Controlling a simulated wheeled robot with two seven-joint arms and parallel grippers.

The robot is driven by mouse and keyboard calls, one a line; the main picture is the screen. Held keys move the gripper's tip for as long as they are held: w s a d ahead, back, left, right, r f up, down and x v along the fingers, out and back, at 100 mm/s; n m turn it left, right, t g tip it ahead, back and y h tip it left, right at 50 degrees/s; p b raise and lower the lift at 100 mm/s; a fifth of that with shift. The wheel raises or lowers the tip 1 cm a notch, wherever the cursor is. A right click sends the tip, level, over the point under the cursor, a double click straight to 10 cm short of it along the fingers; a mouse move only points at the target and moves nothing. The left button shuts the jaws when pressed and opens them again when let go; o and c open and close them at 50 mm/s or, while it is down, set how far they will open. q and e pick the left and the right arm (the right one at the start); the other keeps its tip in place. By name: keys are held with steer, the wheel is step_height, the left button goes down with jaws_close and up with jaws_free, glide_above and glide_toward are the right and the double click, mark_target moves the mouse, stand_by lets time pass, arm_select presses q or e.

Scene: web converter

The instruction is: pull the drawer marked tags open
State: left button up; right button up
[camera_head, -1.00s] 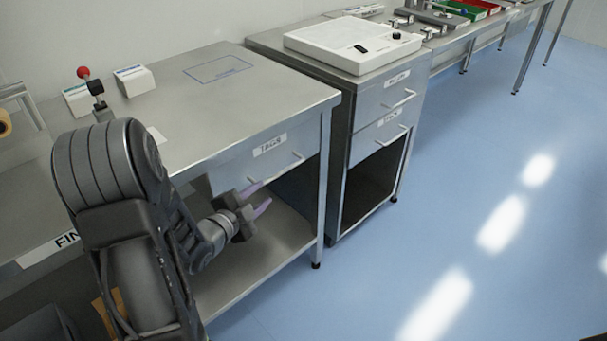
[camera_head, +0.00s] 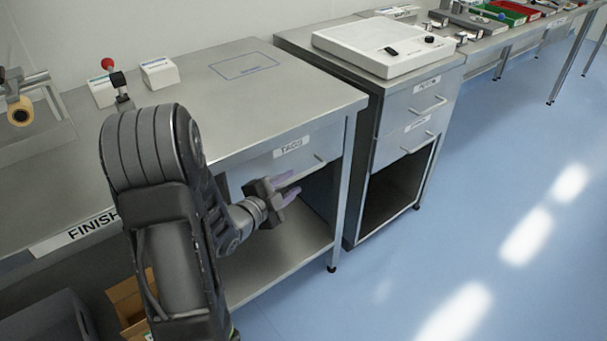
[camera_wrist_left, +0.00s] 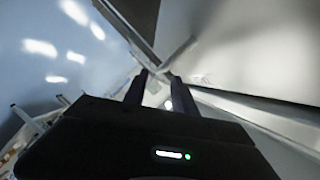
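The drawer marked TAGS (camera_head: 248,170) is under the top of the steel bench, with a white label (camera_head: 291,147) on its front. It looks shut. Its bar handle (camera_head: 320,160) shows at the right end; the left part is hidden by my left gripper. My left gripper (camera_head: 294,184) is in front of the drawer, at about the handle's height or just below it. Its two pale purple fingers are apart, with nothing seen between them. In the left wrist view its fingers (camera_wrist_left: 158,92) also stand apart. I cannot tell whether they touch the handle. My right gripper is not in view.
A steel cabinet with two more labelled drawers (camera_head: 415,110) stands to the right, bearing a white device (camera_head: 375,50). The bench has an open lower shelf (camera_head: 270,265). An open cardboard box (camera_head: 128,300) is at lower left. The blue floor (camera_head: 440,250) at right is clear.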

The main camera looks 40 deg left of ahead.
mark_target(300, 177)
arm_select(q)
steer(key=x, duration=0.6)
steer(key=shift+w+f, duration=0.15)
steer(key=shift+w, duration=0.2)
steer(key=shift+c, duration=0.5)
jaws_close()
stand_by(0.6)
